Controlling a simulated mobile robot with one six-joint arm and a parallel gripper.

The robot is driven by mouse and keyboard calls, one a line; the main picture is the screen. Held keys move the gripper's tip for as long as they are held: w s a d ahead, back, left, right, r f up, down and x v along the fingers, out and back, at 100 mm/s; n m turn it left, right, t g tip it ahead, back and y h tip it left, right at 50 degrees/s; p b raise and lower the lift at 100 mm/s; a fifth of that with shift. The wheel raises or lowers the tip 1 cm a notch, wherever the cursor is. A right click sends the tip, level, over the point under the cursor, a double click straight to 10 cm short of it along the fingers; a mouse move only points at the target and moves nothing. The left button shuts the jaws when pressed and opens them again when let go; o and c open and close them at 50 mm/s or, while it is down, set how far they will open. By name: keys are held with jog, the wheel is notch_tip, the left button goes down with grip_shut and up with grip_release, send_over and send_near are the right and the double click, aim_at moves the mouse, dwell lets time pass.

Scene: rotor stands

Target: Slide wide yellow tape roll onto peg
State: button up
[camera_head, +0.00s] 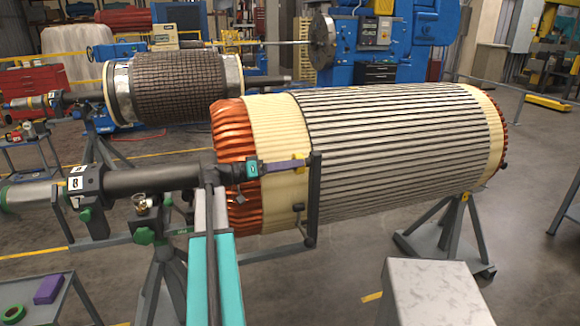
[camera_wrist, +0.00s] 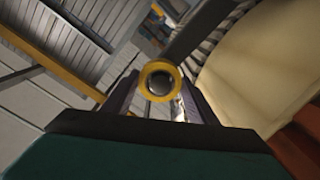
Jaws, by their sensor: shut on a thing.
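My gripper (camera_head: 282,167), with purple fingers, is shut on the yellow tape roll (camera_head: 299,161) in front of the large rotor's cream end band. The roll also shows in the wrist view (camera_wrist: 143,80) as a yellow ring between the fingers, its opening facing the camera. A dark round shape fills the opening; I cannot tell if it is the peg. A dark upright post (camera_head: 314,200) stands right beside the roll, and in the wrist view this post (camera_wrist: 202,28) runs behind it. A small dark peg (camera_head: 298,207) sits lower on the post's frame. Any peg behind the roll is hidden.
The large rotor (camera_head: 400,140) with orange end windings lies close behind my gripper. A cart (camera_head: 45,305) at lower left holds a purple block (camera_head: 48,289) and a green roll (camera_head: 14,313). A pale box (camera_head: 432,290) stands at front right. Floor at right is open.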

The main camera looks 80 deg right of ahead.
jog(key=shift+b+x, duration=0.5)
jog(key=shift+x, duration=0.55)
dwell(0.4)
jog(key=o, duration=1.5)
jog(key=shift+o, duration=0.2)
jog(key=b+v, duration=0.3)
jog(key=v, duration=0.6)
dwell(1.3)
